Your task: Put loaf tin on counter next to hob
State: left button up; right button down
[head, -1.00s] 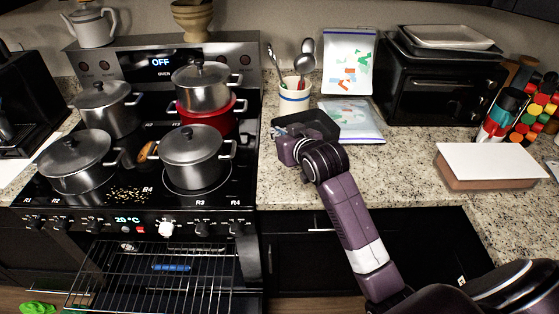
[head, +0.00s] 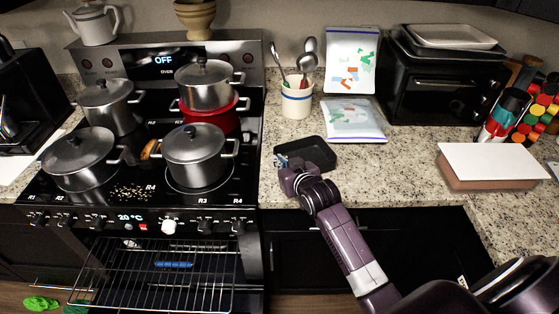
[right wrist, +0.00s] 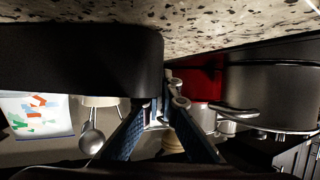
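The loaf tin (head: 318,153) is a dark rectangular tin, upright on or just above the counter, to the right of the hob. My right gripper (head: 283,162) is at the tin's left end. In the right wrist view the picture is upside down, and the dark tin (right wrist: 75,65) fills the upper left. The blue fingers of my right gripper (right wrist: 160,100) close in at the tin's end wall and appear shut on it. Whether the tin's base touches the counter is hard to tell. The hob (head: 145,185) carries several pots. My left gripper is not in view.
A utensil crock (head: 297,101) and a flat plastic bag (head: 353,119) lie behind the tin. A black toaster oven (head: 440,85) stands farther right. A white-topped box (head: 490,165) is at the right. The counter between tin and box is clear. The oven door is open below.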

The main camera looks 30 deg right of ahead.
jog(key=c, duration=2.7)
grip_release()
jog(key=shift+f, duration=0.1)
jog(key=o, duration=0.5)
jog(key=shift+o, duration=0.2)
jog(key=shift+r, duration=0.2)
jog(key=shift+s, duration=0.2)
jog(key=b+v, duration=0.1)
jog(key=v, duration=1)
jog(key=shift+s+r, duration=0.15)
jog(key=shift+s, duration=0.15)
